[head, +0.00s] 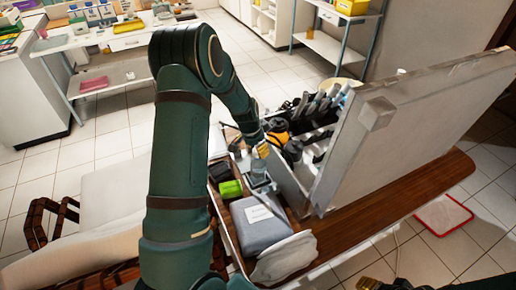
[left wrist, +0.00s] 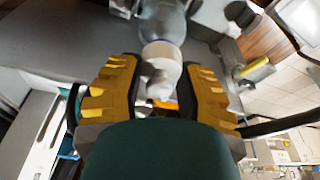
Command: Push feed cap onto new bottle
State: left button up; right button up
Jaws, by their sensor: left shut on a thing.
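My left gripper (head: 262,149) is over the tray beside the open case. In the left wrist view its yellow fingers (left wrist: 159,88) are shut on a white feed cap (left wrist: 161,62). A clear bottle (left wrist: 162,18) with a bluish rim is directly beyond the cap, in line with it. The cap appears to meet the bottle's mouth; I cannot tell how firmly it sits. In the head view the bottle (head: 258,169) shows just below the gripper, and the fingers hide the cap. My right gripper (head: 384,284) is only partly visible at the bottom edge.
The case's raised lid (head: 400,120) stands to the right. Dark instruments (head: 318,105) stand behind the gripper. A padded chair (head: 105,195) is at left.

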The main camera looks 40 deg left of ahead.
pick_arm(q)
jog(key=shift+f+b, duration=0.4)
dwell(0.5)
jog(key=o, duration=1)
jog(key=shift+c, duration=0.2)
jog(key=shift+r, duration=0.1)
jog(key=v, duration=1.1)
jog(key=shift+s+r, duration=0.2)
jog(key=shift+r, duration=0.15)
